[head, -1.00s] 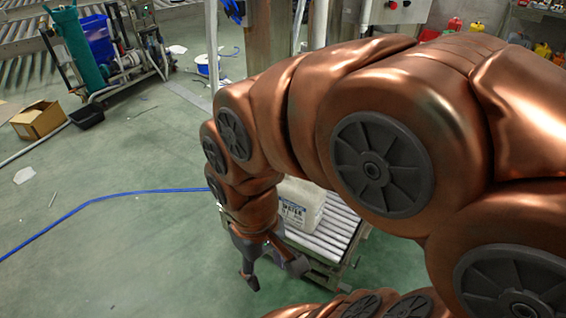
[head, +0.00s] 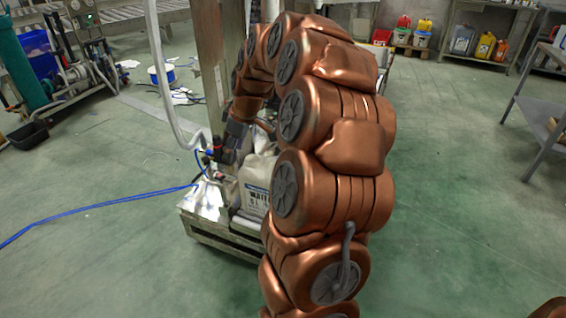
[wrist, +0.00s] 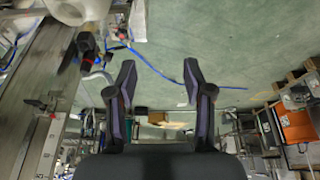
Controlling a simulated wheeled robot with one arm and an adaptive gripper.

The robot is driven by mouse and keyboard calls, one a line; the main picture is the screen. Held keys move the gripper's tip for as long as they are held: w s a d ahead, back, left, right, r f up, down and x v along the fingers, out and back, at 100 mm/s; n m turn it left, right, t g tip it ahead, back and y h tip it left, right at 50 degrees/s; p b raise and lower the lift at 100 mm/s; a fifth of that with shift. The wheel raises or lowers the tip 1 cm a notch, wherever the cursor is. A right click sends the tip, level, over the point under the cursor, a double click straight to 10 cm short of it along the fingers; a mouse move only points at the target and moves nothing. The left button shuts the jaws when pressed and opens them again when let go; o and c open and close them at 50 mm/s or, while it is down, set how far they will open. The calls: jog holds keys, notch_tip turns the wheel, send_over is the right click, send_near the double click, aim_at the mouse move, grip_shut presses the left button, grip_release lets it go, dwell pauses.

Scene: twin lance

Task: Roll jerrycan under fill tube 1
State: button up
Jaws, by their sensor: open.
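The white jerrycan (head: 256,184) with a dark "WATER" label stands upright on the metal stand in the head view. My arm hides its right side and part of its top. My gripper is just above and left of the jerrycan there, dark and partly hidden. In the wrist view my gripper (wrist: 159,72) is open, with nothing between its fingers. A white rounded thing (wrist: 75,10) at that view's upper left may be the jerrycan. A small valve with blue and red parts (head: 209,155) is left of the jerrycan. I cannot tell which tube is fill tube 1.
The metal stand (head: 225,237) has a post (head: 209,60) rising behind it. A grey hose (head: 159,75) curves down to its left. A blue hose (head: 95,208) crosses the floor at left. A grey table (head: 540,115) stands at right. The floor between is clear.

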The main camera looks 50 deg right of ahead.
jog(key=s+d+f+t+h+b, duration=0.1)
jog(key=d+f+b, duration=0.3)
jog(key=d, duration=0.6)
jog(key=s+d+f+h+b, duration=0.1)
jog(key=d+f, duration=0.5)
jog(key=d, duration=0.3)
jog(key=shift+w+b+x, duration=0.1)
jog(key=shift+b+x, duration=0.2)
jog(key=shift+x, duration=1.7)
jog(key=shift+w+b+x, duration=0.15)
jog(key=shift+b+x, duration=0.1)
jog(key=shift+x, duration=1.7)
jog(key=shift+a+r, duration=0.1)
grip_shut()
